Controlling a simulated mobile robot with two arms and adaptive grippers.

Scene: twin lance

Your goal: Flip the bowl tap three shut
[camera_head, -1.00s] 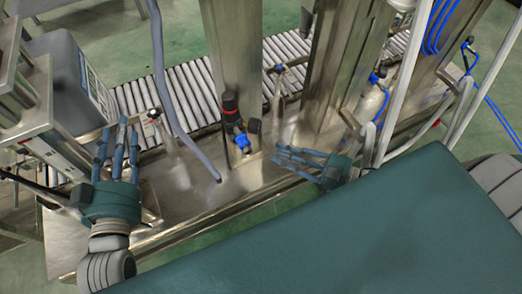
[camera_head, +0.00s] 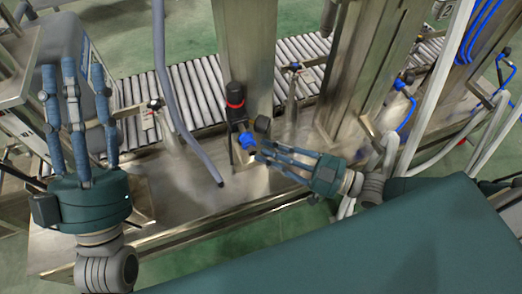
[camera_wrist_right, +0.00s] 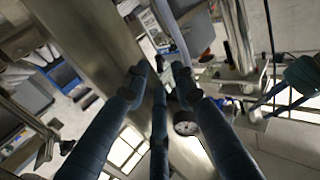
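I see no label, so I cannot tell whether this is bowl tap three. My right gripper (camera_head: 262,152) is just right of the blue tap, its fingers pointing left at it; contact is unclear. In the right wrist view its fingers (camera_wrist_right: 160,78) stand apart with nothing seen between them. My left gripper (camera_head: 76,80) is open and empty at the left, fingers pointing up the picture.
Another small tap (camera_head: 154,104) stands further left, and one (camera_head: 294,67) stands behind to the right. A grey hose (camera_head: 180,120) hangs between my grippers. A roller conveyor (camera_head: 190,85) runs behind. A round gauge (camera_wrist_right: 187,127) shows in the right wrist view. Steel columns limit room.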

